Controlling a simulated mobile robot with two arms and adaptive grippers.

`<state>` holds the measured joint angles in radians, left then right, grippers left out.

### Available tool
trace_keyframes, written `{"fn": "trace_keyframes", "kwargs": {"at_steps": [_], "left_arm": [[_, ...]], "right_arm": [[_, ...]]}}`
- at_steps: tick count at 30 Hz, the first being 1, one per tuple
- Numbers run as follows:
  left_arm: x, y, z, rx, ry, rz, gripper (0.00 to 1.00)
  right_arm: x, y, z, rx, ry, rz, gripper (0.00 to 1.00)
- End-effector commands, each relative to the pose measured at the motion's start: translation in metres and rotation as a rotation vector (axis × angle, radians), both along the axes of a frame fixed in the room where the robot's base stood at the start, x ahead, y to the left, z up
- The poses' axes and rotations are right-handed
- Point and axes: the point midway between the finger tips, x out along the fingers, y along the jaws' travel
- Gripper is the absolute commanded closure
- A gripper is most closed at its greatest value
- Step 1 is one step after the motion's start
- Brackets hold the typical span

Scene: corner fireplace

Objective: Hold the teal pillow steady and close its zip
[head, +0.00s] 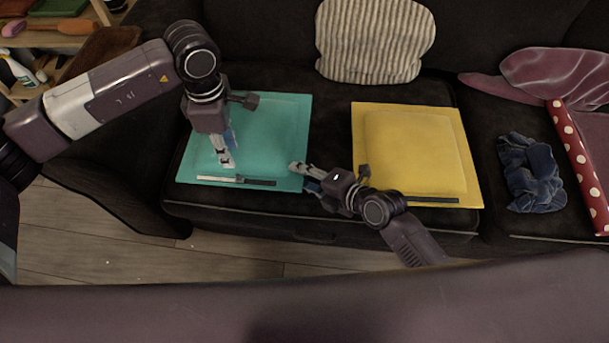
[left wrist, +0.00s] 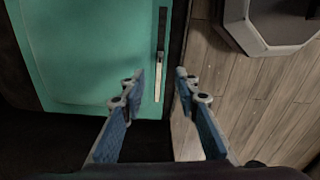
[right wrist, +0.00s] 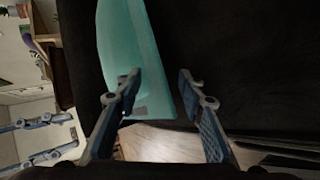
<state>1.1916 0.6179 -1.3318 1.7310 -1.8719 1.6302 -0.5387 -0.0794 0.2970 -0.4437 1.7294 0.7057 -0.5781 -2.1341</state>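The teal pillow (head: 270,125) lies flat on the dark sofa, with a zip strip (head: 250,183) along its front edge. The strip is pale at the left and dark at the right; it also shows in the left wrist view (left wrist: 160,55). My left gripper (head: 227,164) points down over the pillow's front, near the pale part, fingers apart with nothing gripped (left wrist: 160,77). My right gripper (head: 300,177) is at the pillow's front right corner, fingers open. In the right wrist view the pillow's edge (right wrist: 150,70) shows between the fingers (right wrist: 160,76); contact is unclear.
A yellow pillow (head: 415,150) with its own dark strip lies to the right. A striped cushion (head: 375,40) leans at the back. A blue cloth (head: 530,172) and a red dotted roll (head: 578,160) lie further right. Wooden floor (head: 120,235) is clear in front.

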Motion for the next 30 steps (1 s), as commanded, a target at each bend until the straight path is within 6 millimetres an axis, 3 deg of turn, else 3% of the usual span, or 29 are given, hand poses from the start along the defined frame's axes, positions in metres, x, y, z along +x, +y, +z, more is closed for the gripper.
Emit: {"fn": "trace_keyframes", "kwargs": {"at_steps": [1, 9, 14, 18, 25, 30], "left_arm": [[0.0, 0.0, 0.0, 0.0, 0.0, 0.0, 0.71], [0.0, 0.0, 0.0, 0.0, 0.0, 0.0, 0.71], [0.0, 0.0, 0.0, 0.0, 0.0, 0.0, 0.72], [0.0, 0.0, 0.003, -0.001, 0.0, -0.045, 0.86], [0.0, 0.0, 0.008, -0.001, 0.002, -0.184, 0.86], [0.0, 0.001, -0.009, 0.0, 0.004, -0.194, 0.86]], "right_arm": [[0.0, 0.0, 0.0, 0.0, 0.0, 0.0, 0.71], [0.0, 0.0, 0.0, 0.0, 0.0, 0.0, 1.0], [0.0, 0.0, 0.0, -0.001, 0.001, 0.0, 1.0], [0.0, 0.0, 0.0, -0.001, 0.001, 0.0, 1.0], [-0.001, -0.001, -0.001, -0.002, 0.002, 0.0, 1.0], [-0.001, -0.001, -0.001, -0.003, 0.003, 0.0, 1.0]]}}
